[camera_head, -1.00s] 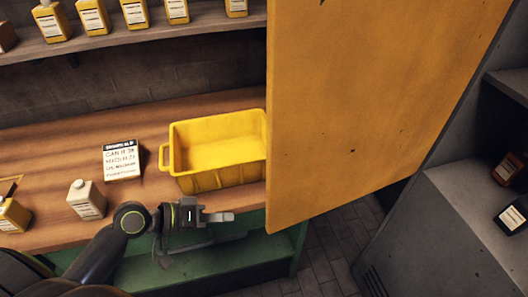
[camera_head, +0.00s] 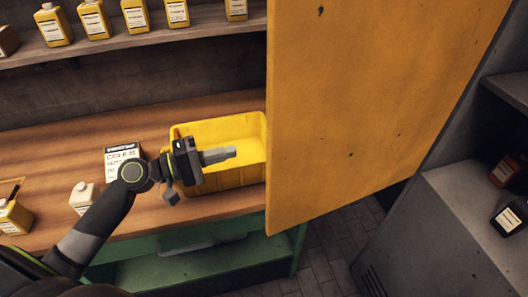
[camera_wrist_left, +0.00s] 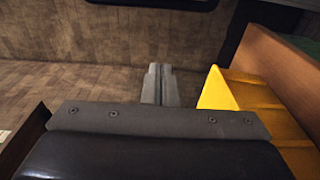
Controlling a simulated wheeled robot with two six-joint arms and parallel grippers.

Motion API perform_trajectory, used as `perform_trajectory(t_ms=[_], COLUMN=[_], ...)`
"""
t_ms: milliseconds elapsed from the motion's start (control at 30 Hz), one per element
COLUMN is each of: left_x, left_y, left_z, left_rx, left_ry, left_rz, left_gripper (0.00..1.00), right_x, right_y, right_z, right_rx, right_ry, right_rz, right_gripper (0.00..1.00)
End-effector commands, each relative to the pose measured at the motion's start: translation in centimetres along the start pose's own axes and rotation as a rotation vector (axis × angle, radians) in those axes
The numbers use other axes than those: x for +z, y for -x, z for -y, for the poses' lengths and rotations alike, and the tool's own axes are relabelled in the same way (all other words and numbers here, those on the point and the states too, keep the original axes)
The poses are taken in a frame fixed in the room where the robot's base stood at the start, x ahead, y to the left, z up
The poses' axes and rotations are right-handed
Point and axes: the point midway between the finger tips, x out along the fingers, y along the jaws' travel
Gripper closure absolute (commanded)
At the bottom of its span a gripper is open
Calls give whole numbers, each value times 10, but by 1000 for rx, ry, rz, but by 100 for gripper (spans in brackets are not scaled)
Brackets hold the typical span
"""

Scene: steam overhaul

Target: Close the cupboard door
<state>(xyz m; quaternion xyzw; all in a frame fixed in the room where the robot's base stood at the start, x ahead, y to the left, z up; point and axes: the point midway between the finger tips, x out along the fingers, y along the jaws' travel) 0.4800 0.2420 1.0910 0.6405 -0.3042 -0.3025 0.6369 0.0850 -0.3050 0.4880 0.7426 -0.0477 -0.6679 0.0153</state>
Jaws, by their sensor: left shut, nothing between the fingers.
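The cupboard door (camera_head: 375,110) is a large yellow panel with dark specks. It stands open at the right of the head view, swung out from the grey cupboard (camera_head: 450,215) whose shelves show on the right. My left gripper (camera_head: 233,153) is shut and empty. In the head view it appears in front of the yellow bin, left of the door's near vertical edge and apart from it. Its closed fingers (camera_wrist_left: 159,85) also show in the left wrist view, pointing forward. My right gripper is not in view.
A yellow bin (camera_head: 258,125) and a white labelled box (camera_head: 122,152) stand on the wooden bench (camera_head: 60,143). A pale bottle (camera_head: 82,197) and a yellow bottle (camera_head: 14,216) stand at left. Several yellow bottles line the shelf above. Tiled floor (camera_head: 335,240) is clear below the door.

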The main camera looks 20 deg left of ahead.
Motion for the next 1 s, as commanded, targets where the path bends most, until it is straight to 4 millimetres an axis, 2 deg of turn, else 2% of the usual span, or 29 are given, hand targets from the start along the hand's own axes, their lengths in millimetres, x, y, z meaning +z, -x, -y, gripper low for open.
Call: perform_trajectory(t_ms=[33,533,800,1000], left_x=[0,1,31,39], left_y=[-7,-73,-79,-81], left_z=[-4,-4,-2,0], left_rx=[5,4,-1,-1], left_ry=[2,2,3,-1], left_rz=[0,1,1,1], left_gripper=[100,100,100,100], right_x=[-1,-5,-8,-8], right_y=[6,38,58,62], right_z=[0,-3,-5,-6], right_rx=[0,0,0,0], right_ry=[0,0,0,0], right_rz=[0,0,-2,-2], right_gripper=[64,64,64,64])
